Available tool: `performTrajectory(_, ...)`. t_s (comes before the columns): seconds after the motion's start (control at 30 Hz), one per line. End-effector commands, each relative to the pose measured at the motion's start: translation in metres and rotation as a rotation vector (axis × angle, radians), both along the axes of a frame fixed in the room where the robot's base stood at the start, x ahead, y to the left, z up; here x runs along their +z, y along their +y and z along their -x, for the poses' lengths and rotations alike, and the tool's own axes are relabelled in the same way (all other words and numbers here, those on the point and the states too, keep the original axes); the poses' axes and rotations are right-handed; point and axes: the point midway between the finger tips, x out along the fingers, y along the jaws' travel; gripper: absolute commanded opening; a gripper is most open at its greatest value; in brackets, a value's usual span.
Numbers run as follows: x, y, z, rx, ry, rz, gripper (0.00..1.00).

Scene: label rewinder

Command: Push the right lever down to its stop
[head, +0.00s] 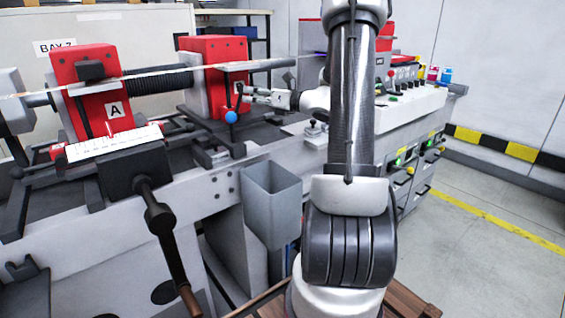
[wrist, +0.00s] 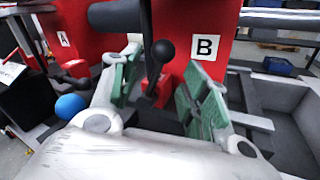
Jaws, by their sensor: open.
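The right lever (wrist: 163,52) is a dark arm with a round black knob, beside a small red block in front of the red housing marked B (wrist: 207,47). In the wrist view it stands between my open fingers, tilted slightly. My gripper (wrist: 160,66) has green inner pads on either side of it, and I see no clear contact. In the head view my gripper (head: 247,94) reaches in from the right at the red B housing (head: 215,75); the lever is too small to make out there.
The red A housing (head: 92,90) stands to the left. A grey bin (head: 271,200) and a dark crank (head: 165,235) are at the front.

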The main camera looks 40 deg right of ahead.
Motion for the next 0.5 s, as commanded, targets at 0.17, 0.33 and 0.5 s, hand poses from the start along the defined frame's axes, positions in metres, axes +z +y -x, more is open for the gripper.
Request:
performTrajectory(0.17,-0.014,-0.005,0.026,0.027,-0.002,0.119,0.46)
performTrajectory(0.33,-0.044,0.006,0.046,0.110,0.017,0.307,0.46)
performTrajectory(0.5,-0.070,0.018,0.070,0.202,0.044,0.436,0.46)
